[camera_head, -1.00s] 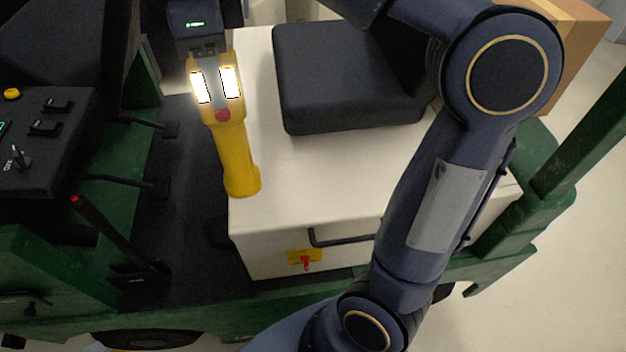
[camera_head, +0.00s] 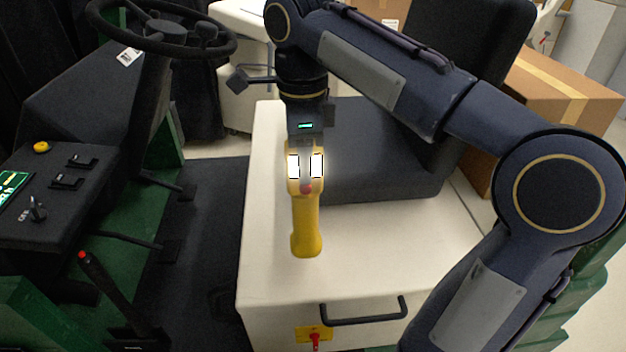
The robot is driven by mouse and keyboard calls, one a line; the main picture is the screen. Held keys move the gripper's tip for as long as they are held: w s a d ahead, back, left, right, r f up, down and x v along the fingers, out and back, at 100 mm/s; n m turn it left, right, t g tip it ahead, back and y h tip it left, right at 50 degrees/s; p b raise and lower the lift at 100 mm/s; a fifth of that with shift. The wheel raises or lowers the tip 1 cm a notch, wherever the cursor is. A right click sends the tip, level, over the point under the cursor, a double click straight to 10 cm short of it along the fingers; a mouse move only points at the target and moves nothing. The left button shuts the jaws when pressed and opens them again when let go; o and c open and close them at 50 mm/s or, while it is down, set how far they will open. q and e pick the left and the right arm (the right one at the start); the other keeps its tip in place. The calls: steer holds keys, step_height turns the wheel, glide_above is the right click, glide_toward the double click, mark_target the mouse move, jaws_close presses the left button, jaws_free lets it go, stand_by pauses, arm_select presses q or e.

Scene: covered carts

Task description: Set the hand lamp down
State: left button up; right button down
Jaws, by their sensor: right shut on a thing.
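The hand lamp (camera_head: 306,225) is yellow, with a red button and two bright white panels on its head. My right gripper (camera_head: 305,156) comes from above and is shut on the lamp's head. The fingertips are hard to make out against the glare. The lamp's handle points toward the bottom of the picture, in front of the cream seat box (camera_head: 390,255) and left of the seat cushion's front part. I cannot tell whether the lamp touches the box top. My left gripper is not in view.
A black seat (camera_head: 385,165) stands on the box, with its backrest behind. A steering wheel (camera_head: 160,45) and a control console (camera_head: 60,185) are at the left. A cardboard box (camera_head: 560,100) is at the back right. The front right of the box top is bare.

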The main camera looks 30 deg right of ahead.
steer(key=shift+d+f, duration=0.7)
steer(key=shift+f, duration=0.1)
steer(key=shift+d+f, duration=0.15)
steer(key=shift+f, duration=1.65)
steer(key=c, duration=0.8)
jaws_free()
steer(key=shift+f, duration=0.1)
steer(key=shift+c, duration=0.2)
step_height(320, 180, up, 12)
steer(key=shift+r+p, duration=0.2)
steer(key=shift+p, duration=0.75)
